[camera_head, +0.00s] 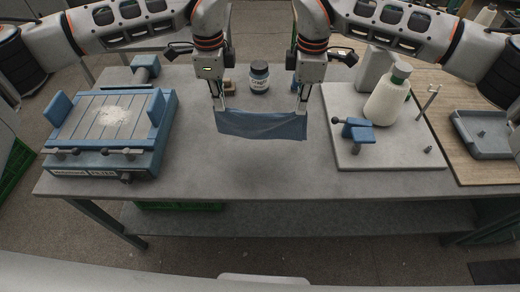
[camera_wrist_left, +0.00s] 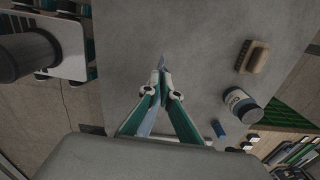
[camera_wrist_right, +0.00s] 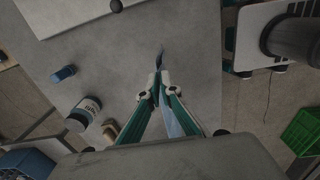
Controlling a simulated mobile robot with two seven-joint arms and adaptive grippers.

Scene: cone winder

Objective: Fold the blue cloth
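The blue cloth (camera_head: 262,125) hangs between my two grippers above the grey table in the head view. Its upper edge is stretched between them and its lower part hangs free. My left gripper (camera_head: 220,108) is shut on its upper left corner. My right gripper (camera_head: 302,106) is shut on its upper right corner. In the left wrist view the closed fingertips (camera_wrist_left: 162,74) have a bit of cloth between them. The right wrist view likewise shows closed fingertips (camera_wrist_right: 160,72) with cloth at the tips.
A jar with a dark lid (camera_head: 259,77) and a brush-like block (camera_head: 229,87) stand behind the cloth. The table's front middle is clear.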

